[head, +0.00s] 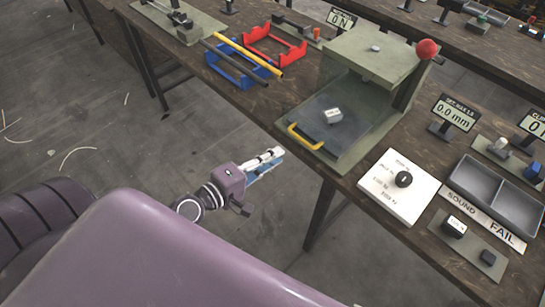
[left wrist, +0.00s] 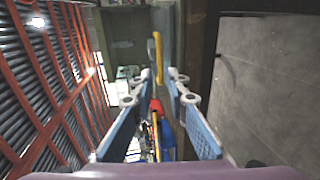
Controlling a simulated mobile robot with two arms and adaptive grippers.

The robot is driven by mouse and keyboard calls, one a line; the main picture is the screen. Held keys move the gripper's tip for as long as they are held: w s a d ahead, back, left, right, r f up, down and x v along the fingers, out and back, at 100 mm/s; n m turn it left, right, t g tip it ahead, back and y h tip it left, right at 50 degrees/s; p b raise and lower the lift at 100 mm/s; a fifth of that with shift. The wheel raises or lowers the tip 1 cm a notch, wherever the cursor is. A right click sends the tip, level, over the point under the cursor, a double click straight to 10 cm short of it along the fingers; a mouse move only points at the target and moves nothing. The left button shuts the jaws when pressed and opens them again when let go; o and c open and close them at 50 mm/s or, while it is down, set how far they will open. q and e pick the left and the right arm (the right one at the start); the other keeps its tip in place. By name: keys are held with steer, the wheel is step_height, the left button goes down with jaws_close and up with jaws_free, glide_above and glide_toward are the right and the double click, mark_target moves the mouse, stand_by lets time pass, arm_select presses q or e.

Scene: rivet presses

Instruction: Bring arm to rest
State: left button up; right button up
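My left gripper (head: 268,162) hangs in the air off the table's front edge, left of and a little below the press with the yellow handle. In the left wrist view its two blue-padded fingers (left wrist: 161,85) stand apart with nothing held between them. The rivet press (head: 350,50) is grey-green with a red ball knob (head: 428,49) and a yellow handle (head: 305,136). A small white block (head: 333,116) sits on its dark plate. My right gripper is in neither view.
The dark wooden table (head: 270,98) carries blue (head: 228,68) and red (head: 272,48) racks with long handles. A white board with a black dial (head: 403,179), grey trays (head: 498,190) and a FAIL sign (head: 501,236) stand right of the press. Open floor lies left of the table.

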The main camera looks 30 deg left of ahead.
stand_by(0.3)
arm_select(q)
steer(key=s+a+f+m+g+y, duration=0.1)
steer(key=s+f+m+g+y, duration=0.2)
steer(key=f, duration=1.2)
steer(key=s+a+f+m+g, duration=0.25)
steer(key=s+f, duration=0.35)
steer(key=f, duration=0.9)
steer(key=s+d+f+m+g+y, duration=0.1)
steer(key=s+f+m+g, duration=0.3)
steer(key=s+f, duration=0.6)
steer(key=s+d+f+m+g, duration=0.1)
steer(key=s+f+m+g, duration=0.3)
steer(key=s, duration=1.4)
step_height(320, 180, down, 7)
steer(key=m, duration=0.3)
steer(key=shift+s+y, duration=0.2)
steer(key=shift+y, duration=0.2)
steer(key=shift+d, duration=0.15)
